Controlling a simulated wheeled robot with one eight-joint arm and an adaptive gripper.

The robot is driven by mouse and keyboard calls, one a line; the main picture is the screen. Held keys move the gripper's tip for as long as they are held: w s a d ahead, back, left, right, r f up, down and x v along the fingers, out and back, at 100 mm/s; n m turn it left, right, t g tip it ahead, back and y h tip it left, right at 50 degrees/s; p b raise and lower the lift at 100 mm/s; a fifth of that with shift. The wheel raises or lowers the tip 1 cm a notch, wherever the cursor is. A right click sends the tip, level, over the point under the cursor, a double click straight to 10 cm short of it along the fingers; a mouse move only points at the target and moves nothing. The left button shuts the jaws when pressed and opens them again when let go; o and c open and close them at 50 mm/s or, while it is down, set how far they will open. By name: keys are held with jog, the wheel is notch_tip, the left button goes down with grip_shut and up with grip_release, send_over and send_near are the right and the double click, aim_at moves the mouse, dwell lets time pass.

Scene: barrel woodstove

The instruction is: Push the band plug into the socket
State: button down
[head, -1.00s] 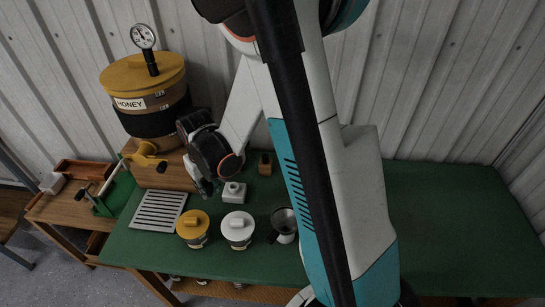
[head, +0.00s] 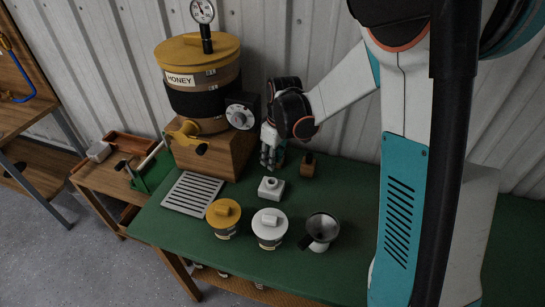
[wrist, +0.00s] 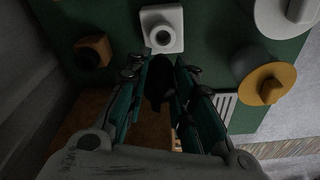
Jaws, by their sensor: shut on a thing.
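My gripper (head: 270,157) is above the green table, behind the white block in the head view. In the wrist view its teal fingers (wrist: 165,88) are closed around a dark object (wrist: 158,85), which looks like the band plug. Its prongs or tip cannot be made out. The white block (head: 271,188) with a round dark opening on top looks like the socket. It sits on the table and also shows in the wrist view (wrist: 150,17), just beyond the fingertips. The plug appears apart from it. The black band (head: 195,102) wraps the honey tank (head: 180,80).
A small wooden block (head: 307,168) stands right of the white block. A slatted grate (head: 193,193) lies left. A dial box (head: 241,112) is beside the tank.

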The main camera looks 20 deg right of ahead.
jog(key=shift+f+b, duration=1.5)
jog(key=shift+f, duration=1.05)
jog(key=shift+f+b, duration=1.35)
jog(key=shift+f, duration=0.05)
dwell(0.4)
jog(key=c, duration=1.3)
grip_release()
jog(key=shift+s+r, duration=0.1)
jog(key=shift+r, duration=0.1)
jog(key=shift+s+d+r+p, duration=0.2)
jog(key=shift+r+p, duration=0.85)
jog(key=shift+r, duration=0.35)
jog(key=shift+s+d+r+p, duration=0.1)
jog(key=shift+s+r+p, duration=0.05)
jog(key=shift+r+p, duration=1.05)
jog(key=shift+r, duration=0.2)
